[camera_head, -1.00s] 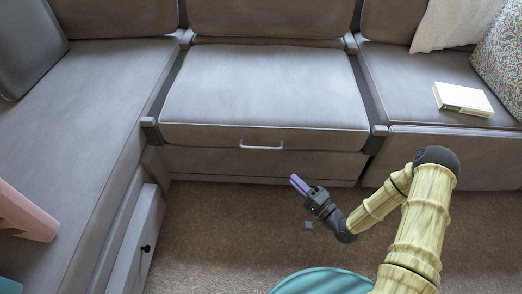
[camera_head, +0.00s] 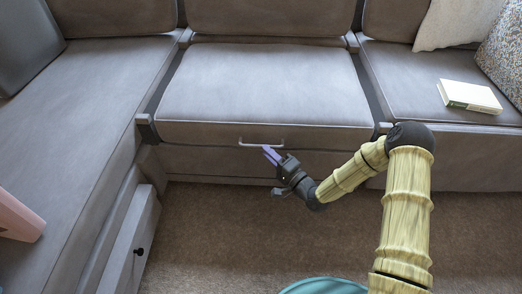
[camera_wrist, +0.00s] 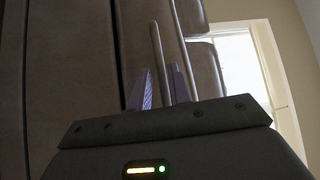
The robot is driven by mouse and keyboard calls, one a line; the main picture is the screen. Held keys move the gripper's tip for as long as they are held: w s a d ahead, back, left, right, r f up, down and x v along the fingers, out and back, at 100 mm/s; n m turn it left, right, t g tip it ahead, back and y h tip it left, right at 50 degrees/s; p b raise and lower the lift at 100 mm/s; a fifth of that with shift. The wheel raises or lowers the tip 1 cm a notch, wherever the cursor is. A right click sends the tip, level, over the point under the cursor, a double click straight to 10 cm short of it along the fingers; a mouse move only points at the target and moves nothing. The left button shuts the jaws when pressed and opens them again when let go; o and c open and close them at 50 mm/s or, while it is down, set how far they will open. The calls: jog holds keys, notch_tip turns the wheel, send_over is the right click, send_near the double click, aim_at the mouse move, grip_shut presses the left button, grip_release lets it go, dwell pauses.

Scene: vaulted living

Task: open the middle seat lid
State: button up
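The middle seat lid (camera_head: 262,85) is a grey cushioned panel, lying flat and closed between two side seats. A thin pale bar handle (camera_head: 248,145) runs along its front face. My gripper (camera_head: 271,154) is just below and in front of the handle's right part, with its purple fingers pointing at it. In the wrist view, the two purple fingers (camera_wrist: 160,88) stand apart, and the handle bar (camera_wrist: 156,50) lines up with the gap between them. The gripper is open. I cannot tell whether the bar is between the fingertips or just beyond them.
A white book (camera_head: 469,96) lies on the right seat, near two cushions. A drawer front with a black knob (camera_head: 139,251) is at lower left, and a pink object (camera_head: 17,218) at the left edge. Carpet (camera_head: 215,235) in front of the lid is clear.

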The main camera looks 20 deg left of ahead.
jog(key=b+x, duration=0.1)
jog(key=x, duration=0.3)
jog(key=shift+a, duration=0.1)
grip_shut()
jog(key=shift+w+r, duration=0.1)
jog(key=shift+r, duration=0.1)
